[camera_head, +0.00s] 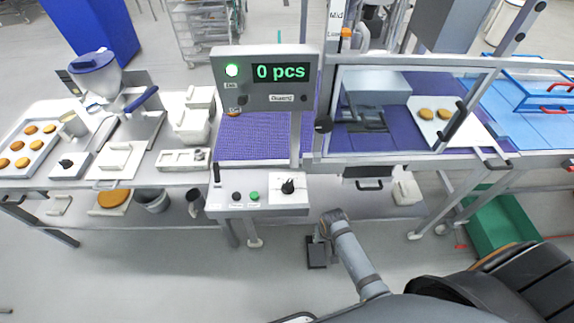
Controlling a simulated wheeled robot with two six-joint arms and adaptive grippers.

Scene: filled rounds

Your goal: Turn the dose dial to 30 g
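A black knob with a pointer (288,187) sits on a pale plate at the right of the control box (225,211) under the belt's front edge. Another black knob (66,163) is on a small white box at the left of the table, near the hopper machine (97,75). The lettering at both knobs is too small to read, so I cannot tell which is the dose dial. My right gripper (316,252) hangs below and right of the control box, apart from it and from both knobs. Its fingers are too small and dark to read. My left gripper is not in view.
A display panel (262,51) reads "0 pcs", with a lit green lamp. The control box also has a black button and a green button (254,196). A guarded frame (410,62) stands over the purple belt (250,140). The floor in front is mostly clear; a green crate (500,222) is at right.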

